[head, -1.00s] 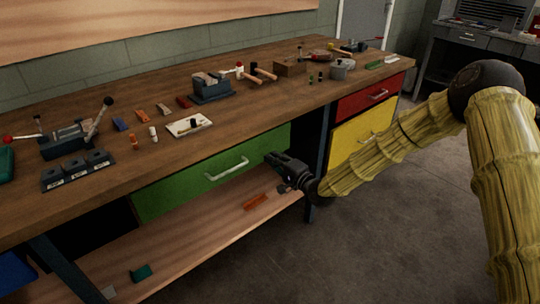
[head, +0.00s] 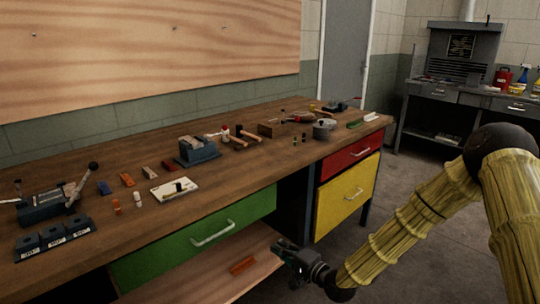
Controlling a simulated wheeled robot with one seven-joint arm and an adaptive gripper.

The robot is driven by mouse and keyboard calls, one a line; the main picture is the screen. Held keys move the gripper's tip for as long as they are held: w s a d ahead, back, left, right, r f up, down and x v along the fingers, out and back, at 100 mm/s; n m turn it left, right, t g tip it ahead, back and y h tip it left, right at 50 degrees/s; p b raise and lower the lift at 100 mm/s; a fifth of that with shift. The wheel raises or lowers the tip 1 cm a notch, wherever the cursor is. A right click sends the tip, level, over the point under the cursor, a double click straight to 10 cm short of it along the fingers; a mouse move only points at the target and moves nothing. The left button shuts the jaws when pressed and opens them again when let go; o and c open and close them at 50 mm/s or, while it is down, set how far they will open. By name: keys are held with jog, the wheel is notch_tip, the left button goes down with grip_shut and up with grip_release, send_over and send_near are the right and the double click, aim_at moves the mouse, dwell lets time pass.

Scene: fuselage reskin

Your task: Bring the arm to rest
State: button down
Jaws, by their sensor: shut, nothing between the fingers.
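My gripper (head: 283,246) is at the lower middle of the head view, in front of the workbench (head: 130,221). It is shut with nothing in it. It hangs below the benchtop's front edge, near the right end of the green drawer (head: 200,240) and above the lower shelf. My arm, in a yellow wrapped cover, comes in from the right, rises to a dark joint and bends down to the gripper. I cannot tell whether the gripper touches the bench.
Tools, a vise (head: 197,150), a white tray (head: 162,191) and small blocks stand on the benchtop. An orange piece (head: 242,265) lies on the lower shelf beside my gripper. Yellow (head: 345,195) and red (head: 350,157) drawers are to the right. Floor is clear at right.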

jog(key=s+d+f+n+g+h, duration=0.1)
jog(key=s+f+n+g+h, duration=0.15)
jog(key=s+f, duration=0.8)
jog(key=s+d+f+n+g+h, duration=0.25)
jog(key=s+d+f, duration=0.25)
jog(key=s+f, duration=0.45)
jog(key=s+d+f+n+g+h, duration=0.1)
jog(key=s+d+f+g+h, duration=0.4)
jog(key=s, duration=0.7)
jog(key=s+d+f+n+g+h, duration=0.1)
jog(key=s+d, duration=0.3)
jog(key=s, duration=0.4)
jog(key=s+d+n+g, duration=0.2)
jog(key=s+d, duration=0.2)
jog(key=s, duration=0.3)
notch_tip(320, 180, up, 12)
jog(key=p, duration=1.3)
jog(key=shift+a, duration=0.2)
jog(key=shift+w, duration=0.1)
